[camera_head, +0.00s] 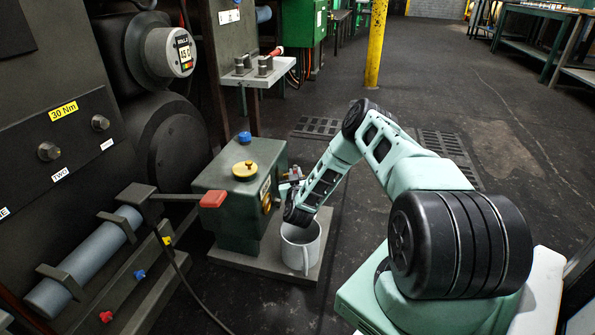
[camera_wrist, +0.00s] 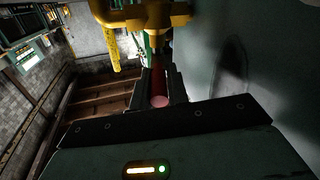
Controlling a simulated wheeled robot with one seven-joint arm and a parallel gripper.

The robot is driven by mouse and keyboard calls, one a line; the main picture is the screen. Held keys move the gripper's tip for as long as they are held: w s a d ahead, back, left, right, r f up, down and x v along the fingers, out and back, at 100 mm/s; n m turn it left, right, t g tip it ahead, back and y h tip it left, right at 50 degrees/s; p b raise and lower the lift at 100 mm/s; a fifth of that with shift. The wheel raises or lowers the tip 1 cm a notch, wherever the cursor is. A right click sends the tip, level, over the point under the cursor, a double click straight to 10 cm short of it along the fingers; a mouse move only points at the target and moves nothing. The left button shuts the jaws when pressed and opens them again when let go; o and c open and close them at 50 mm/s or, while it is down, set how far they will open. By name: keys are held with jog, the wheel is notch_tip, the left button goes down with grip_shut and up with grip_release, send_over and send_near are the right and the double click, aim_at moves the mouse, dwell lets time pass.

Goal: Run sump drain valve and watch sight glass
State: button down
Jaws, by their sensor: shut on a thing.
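The green sump box (camera_head: 228,215) stands on a grey base plate, with a blue knob and a yellow cap on top. Its right face carries a small round fitting (camera_head: 267,203) that may be the sight glass; no level can be read. My gripper (camera_wrist: 158,88) is shut on a red handle (camera_wrist: 159,101) with a pink end. A yellow valve body (camera_wrist: 140,18) shows just beyond the handle. In the head view my gripper is at the box's right side, where my wrist hides most of the valve. A pale mug (camera_head: 298,250) stands upright on the plate below my wrist.
A lever with a red grip (camera_head: 213,199) reaches from the left machine past the sump's front. A grey shelf (camera_head: 258,75) with metal parts is behind. A black cable runs along the floor. Open floor with drain grates (camera_head: 317,127) lies behind; a yellow post (camera_head: 376,45) stands farther back.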

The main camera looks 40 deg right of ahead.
jog(key=shift+d, duration=0.1)
dwell(0.3)
jog(key=c, duration=1.4)
grip_release()
